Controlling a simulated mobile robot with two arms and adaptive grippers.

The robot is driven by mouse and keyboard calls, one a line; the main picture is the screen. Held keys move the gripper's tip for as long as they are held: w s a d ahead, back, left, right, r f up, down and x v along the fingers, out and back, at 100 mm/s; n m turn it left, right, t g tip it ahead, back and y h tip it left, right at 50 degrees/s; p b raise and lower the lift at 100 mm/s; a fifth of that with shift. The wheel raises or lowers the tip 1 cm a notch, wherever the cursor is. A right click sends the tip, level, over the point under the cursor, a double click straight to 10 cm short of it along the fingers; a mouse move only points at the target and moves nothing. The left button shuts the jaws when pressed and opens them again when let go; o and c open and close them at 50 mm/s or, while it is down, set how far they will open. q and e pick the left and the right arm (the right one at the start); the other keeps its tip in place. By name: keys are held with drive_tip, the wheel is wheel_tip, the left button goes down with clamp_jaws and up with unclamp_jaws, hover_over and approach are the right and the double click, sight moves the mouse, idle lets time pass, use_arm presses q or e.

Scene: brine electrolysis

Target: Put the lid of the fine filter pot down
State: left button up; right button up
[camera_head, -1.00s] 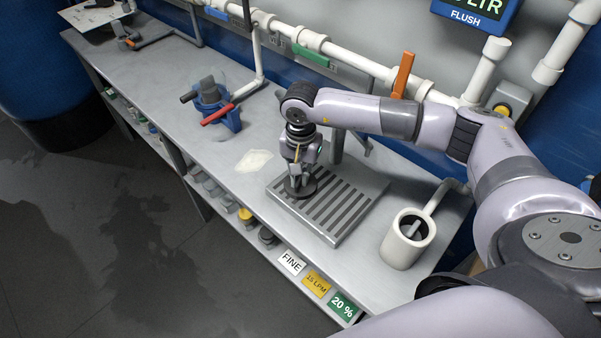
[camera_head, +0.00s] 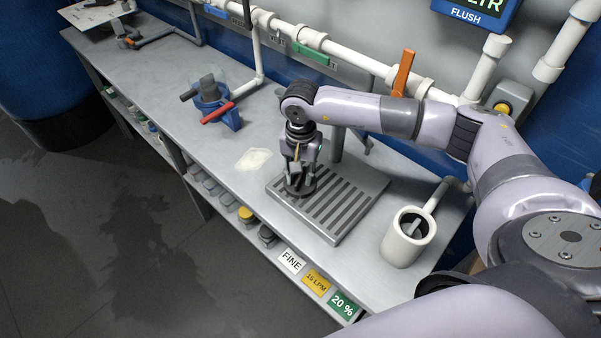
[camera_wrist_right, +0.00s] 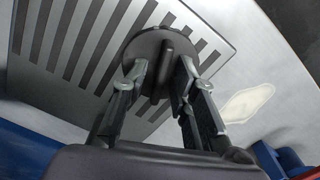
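The lid (camera_head: 296,191), a dark round disc with an upright fin-like grip, lies flat on the slatted grey rack on the bench. It also shows in the right wrist view (camera_wrist_right: 159,45). My right gripper (camera_head: 298,180) points down over it. In the right wrist view, its fingers (camera_wrist_right: 159,80) stand on either side of the fin with gaps visible, so it looks open. A white pot (camera_head: 400,247) with an open top and a grey piece inside stands right of the rack; I cannot tell if it is the fine filter pot. My left gripper is not in view.
The slatted rack (camera_head: 345,212) sits near the bench's front edge. A blue valve-like device (camera_head: 226,118) with red and black handles stands farther left, past a pale patch (camera_head: 253,159). White pipes (camera_head: 345,62) run along the wall. Bare bench lies left of the patch.

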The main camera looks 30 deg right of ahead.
sight(301, 175)
drive_tip(key=shift+r, duration=0.35)
wheel_tip(301, 175, up, 12)
drive_tip(key=b, duration=0.2)
drive_tip(key=shift+f+b, duration=0.2)
drive_tip(key=shift+b, duration=0.15)
